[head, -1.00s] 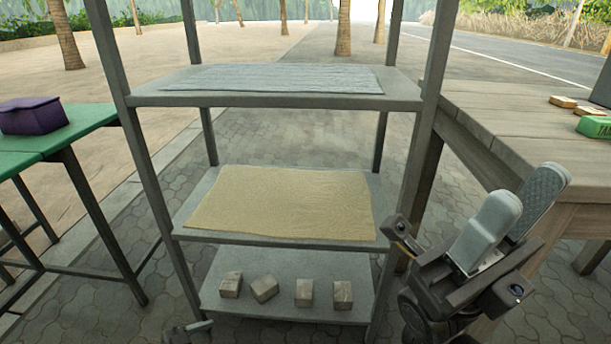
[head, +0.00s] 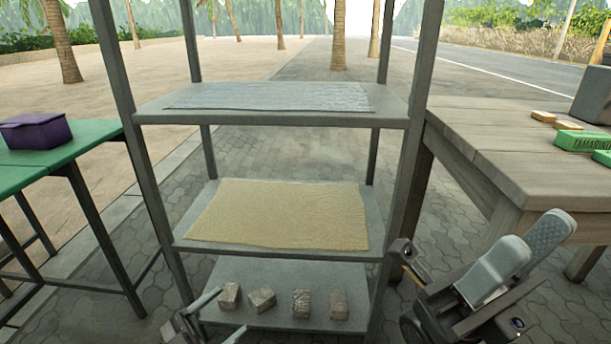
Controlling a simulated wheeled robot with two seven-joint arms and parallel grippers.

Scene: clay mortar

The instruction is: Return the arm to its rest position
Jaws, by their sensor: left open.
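My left gripper (head: 233,309) shows at the bottom, left of centre. Its two thin fingers stand apart and nothing is between them. It is in front of the lowest shelf, near the leftmost block in the picture; whether it touches anything there is unclear. My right gripper (head: 538,231) is at the lower right, in front of the wooden table. Its two broad grey fingers point up and to the right, with a gap between them and nothing held. Most of both arms is out of view.
A grey shelf rack (head: 145,117) stands ahead, with a grey mat (head: 270,97), a tan mat (head: 280,213) and several blocks (head: 262,299) low down. A green table (head: 90,140) with a purple box (head: 35,131) is left. A wooden table (head: 500,135) with green boxes (head: 582,140) is right.

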